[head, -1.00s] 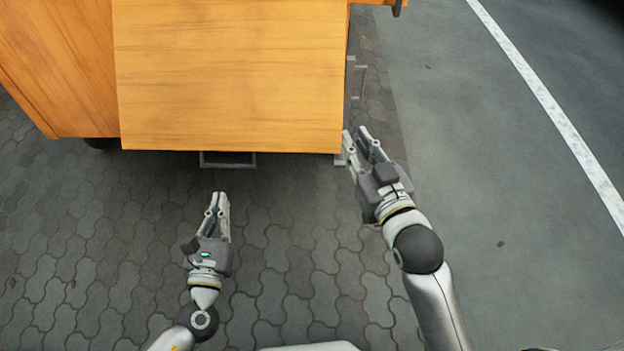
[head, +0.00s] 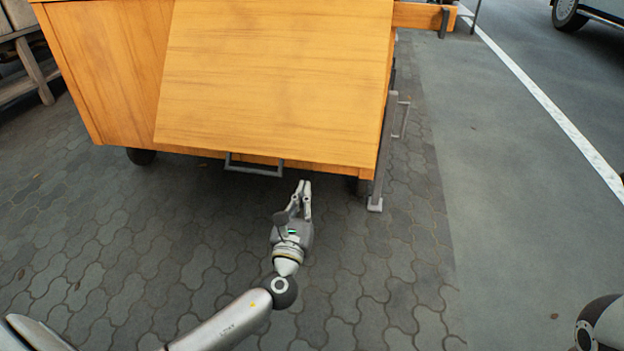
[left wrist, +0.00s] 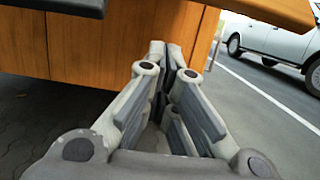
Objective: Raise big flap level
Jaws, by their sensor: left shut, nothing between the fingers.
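The big flap (head: 275,80) is a broad orange wooden panel on the front of a wooden cart. It slopes down toward me, and its lower edge is slightly tilted in the head view. A grey U-shaped handle (head: 254,165) shows below that edge. My left gripper (head: 305,184) is shut and empty, just below the flap's lower edge and right of the handle; I see no contact. In the left wrist view its closed fingers (left wrist: 172,62) point toward orange wood (left wrist: 110,45). Of my right arm only a link shows at the lower right; its gripper is out of view.
A grey metal bar (head: 383,150) with a foot stands at the flap's right edge. The cart's wooden side (head: 110,70) is at the left, with a dark wheel (head: 141,156) below. Paving in front is clear. A vehicle (head: 590,12) is at the far right.

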